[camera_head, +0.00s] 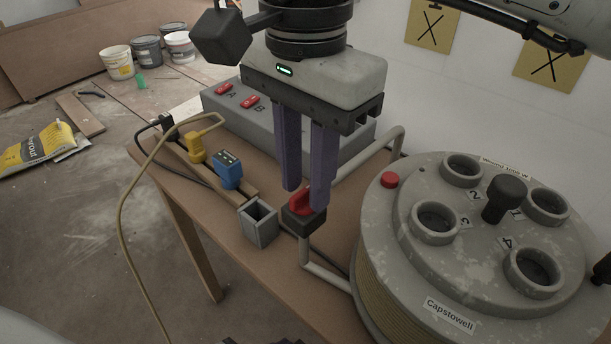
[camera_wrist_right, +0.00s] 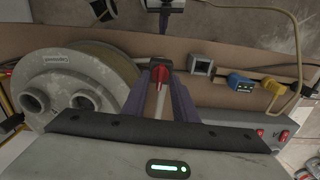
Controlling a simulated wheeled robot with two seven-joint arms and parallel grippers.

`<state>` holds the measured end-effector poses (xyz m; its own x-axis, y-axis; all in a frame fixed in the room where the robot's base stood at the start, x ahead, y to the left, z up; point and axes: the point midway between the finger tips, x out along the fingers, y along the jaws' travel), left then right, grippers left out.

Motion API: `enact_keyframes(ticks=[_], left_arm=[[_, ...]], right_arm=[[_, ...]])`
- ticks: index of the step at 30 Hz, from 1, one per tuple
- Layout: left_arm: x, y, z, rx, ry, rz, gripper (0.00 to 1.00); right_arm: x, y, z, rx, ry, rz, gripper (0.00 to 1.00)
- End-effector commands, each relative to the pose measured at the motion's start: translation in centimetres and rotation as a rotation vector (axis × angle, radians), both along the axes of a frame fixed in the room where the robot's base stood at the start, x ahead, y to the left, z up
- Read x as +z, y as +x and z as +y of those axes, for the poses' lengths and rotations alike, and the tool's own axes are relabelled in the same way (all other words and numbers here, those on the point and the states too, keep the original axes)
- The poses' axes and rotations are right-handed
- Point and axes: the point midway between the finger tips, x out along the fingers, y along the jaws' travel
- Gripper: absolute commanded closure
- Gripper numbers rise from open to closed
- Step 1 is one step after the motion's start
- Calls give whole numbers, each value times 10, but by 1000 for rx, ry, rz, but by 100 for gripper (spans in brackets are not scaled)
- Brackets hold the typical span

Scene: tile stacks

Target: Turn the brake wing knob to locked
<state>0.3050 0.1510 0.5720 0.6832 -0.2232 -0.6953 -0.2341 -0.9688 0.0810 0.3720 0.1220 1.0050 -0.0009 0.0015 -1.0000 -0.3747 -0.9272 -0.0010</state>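The red wing knob (camera_head: 300,201) sits on a small black block (camera_head: 304,222), on the grey pipe near the table's front edge. My right gripper (camera_head: 305,198) points down over it, one purple finger on each side of the red wing. The wing also shows between the fingertips in the right wrist view (camera_wrist_right: 159,73). The fingers stand partly apart; whether they press on the wing is unclear. The near finger partly covers the knob, and I cannot read any lock marking.
A round grey drum (camera_head: 400,232) labelled Capstowell stands close on the right. A grey box with red switches A and B (camera_head: 215,100) lies behind. A square grey socket (camera_head: 258,226), a blue plug (camera_head: 228,170) and a yellow plug (camera_head: 196,148) with cable stand on the left.

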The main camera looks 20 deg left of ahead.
Motion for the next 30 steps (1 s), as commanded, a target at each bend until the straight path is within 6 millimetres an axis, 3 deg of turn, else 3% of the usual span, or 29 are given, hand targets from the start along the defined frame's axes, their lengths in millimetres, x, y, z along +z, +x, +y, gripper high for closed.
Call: enact_keyframes(ticks=[8, 13, 30], left_arm=[[0, 0, 0, 0, 0, 0, 100], [0, 0, 0, 0, 0, 0, 100], [2, 0, 0, -1, 1, 0, 100]], right_arm=[[-2, 0, 0, 0, 0, -1, 74], [-2, 0, 0, 0, 0, -1, 100], [-1, 0, 0, -116, -1, -2, 100]])
